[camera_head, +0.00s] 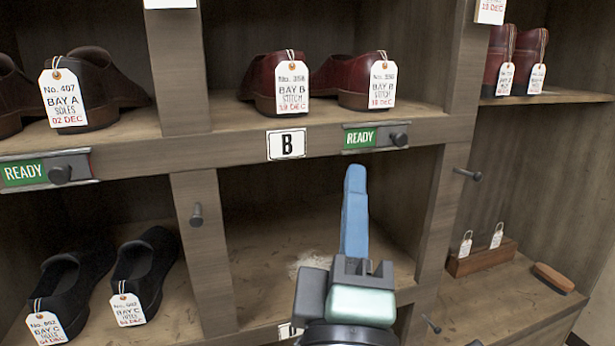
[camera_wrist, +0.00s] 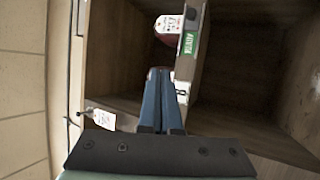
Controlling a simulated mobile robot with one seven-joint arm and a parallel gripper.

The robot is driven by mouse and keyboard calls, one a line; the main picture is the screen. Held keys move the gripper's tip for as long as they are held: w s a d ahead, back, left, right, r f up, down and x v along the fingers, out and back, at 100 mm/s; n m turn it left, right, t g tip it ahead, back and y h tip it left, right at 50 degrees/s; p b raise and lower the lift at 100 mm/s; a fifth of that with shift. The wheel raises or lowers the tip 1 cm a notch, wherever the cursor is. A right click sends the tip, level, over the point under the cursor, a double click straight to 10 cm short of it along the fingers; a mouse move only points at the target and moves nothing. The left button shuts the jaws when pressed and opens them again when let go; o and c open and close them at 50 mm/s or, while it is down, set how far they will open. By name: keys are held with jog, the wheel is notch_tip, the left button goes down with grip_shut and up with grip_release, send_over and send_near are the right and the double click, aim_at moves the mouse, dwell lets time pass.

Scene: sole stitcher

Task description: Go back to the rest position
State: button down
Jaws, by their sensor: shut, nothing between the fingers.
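My gripper (camera_head: 356,172) points up in front of the shelf's middle column, its blue fingers shut with nothing between them. In the head view it stands before the empty lower middle cubby (camera_head: 270,235), below the upper shelf edge. In the wrist view the fingers of my gripper (camera_wrist: 158,72) are together, side by side, near the picture's middle. Whether they touch the shelf cannot be told. They hide part of the cubby behind.
Dark red shoes (camera_head: 275,80) with tags stand above the B sign (camera_head: 287,144) and a green READY slider (camera_head: 361,138). Black shoes (camera_head: 143,270) stand lower left. Dark knobs (camera_head: 467,173) jut from the posts. A brush (camera_head: 553,277) lies at right.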

jog(key=s+a+r+m+t+y, duration=0.2)
jog(key=s+a+r+m, duration=0.1)
jog(key=r+m, duration=0.4)
jog(key=s+a+r+m+t+y, duration=0.2)
jog(key=s+a+r+m, duration=0.1)
jog(key=r+m, duration=0.4)
jog(key=shift+s+r+t, duration=0.35)
jog(key=shift+r+t, duration=0.05)
jog(key=shift+r, duration=0.4)
